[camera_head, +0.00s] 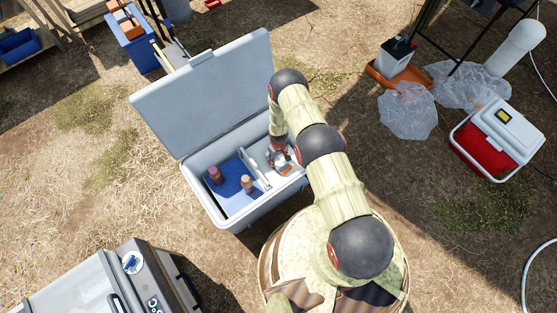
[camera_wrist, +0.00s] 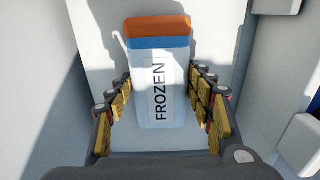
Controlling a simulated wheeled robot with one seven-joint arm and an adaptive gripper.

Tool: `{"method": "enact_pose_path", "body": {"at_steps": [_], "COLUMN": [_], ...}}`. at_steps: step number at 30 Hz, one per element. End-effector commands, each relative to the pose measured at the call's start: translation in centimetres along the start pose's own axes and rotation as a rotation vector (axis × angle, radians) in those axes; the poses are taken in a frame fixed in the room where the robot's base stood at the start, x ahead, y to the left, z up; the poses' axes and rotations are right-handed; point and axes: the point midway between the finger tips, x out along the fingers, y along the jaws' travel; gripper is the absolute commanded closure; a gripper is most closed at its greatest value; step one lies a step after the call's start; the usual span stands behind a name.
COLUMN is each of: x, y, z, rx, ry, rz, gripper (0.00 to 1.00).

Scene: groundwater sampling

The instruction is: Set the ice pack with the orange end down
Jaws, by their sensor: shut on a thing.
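The ice pack (camera_wrist: 158,60) is a white block with a blue band, an orange end and a "FROZEN" label, and it sits between the yellow-padded fingers of my gripper (camera_wrist: 162,90). Its orange end points away from my wrist in the wrist view. My gripper is shut on it. In the head view, the ice pack (camera_head: 284,169) shows at my gripper (camera_head: 278,155), inside or just over the right, white compartment of the open cooler (camera_head: 212,207). I cannot tell if the pack touches the cooler floor.
A white divider (camera_head: 253,172) separates the compartments. The raised lid (camera_head: 205,90) stands behind. A red-and-white cooler (camera_head: 497,138) sits at right.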

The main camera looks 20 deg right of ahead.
Motion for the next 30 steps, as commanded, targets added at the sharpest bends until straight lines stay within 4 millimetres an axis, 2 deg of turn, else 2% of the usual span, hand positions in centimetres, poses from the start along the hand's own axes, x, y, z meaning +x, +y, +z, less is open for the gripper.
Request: {"method": "enact_pose_path", "body": {"at_steps": [2, 3, 12, 23, 26, 30], "x": [0.2, 0.3, 0.2, -0.1, -1.2, -3.9], "y": [0.0, 0.0, 0.0, 0.0, 0.0, 0.0], "z": [0.0, 0.0, 0.0, 0.0, -0.1, -0.1], "rx": [0.0, 0.0, 0.0, 0.0, 0.0, 0.0], "ry": [0.0, 0.0, 0.0, 0.0, 0.001, 0.001], "rz": [0.0, 0.0, 0.0, 0.0, 0.0, 0.0], "gripper": [0.88, 0.46, 0.29, 0.29, 0.29, 0.29]}}
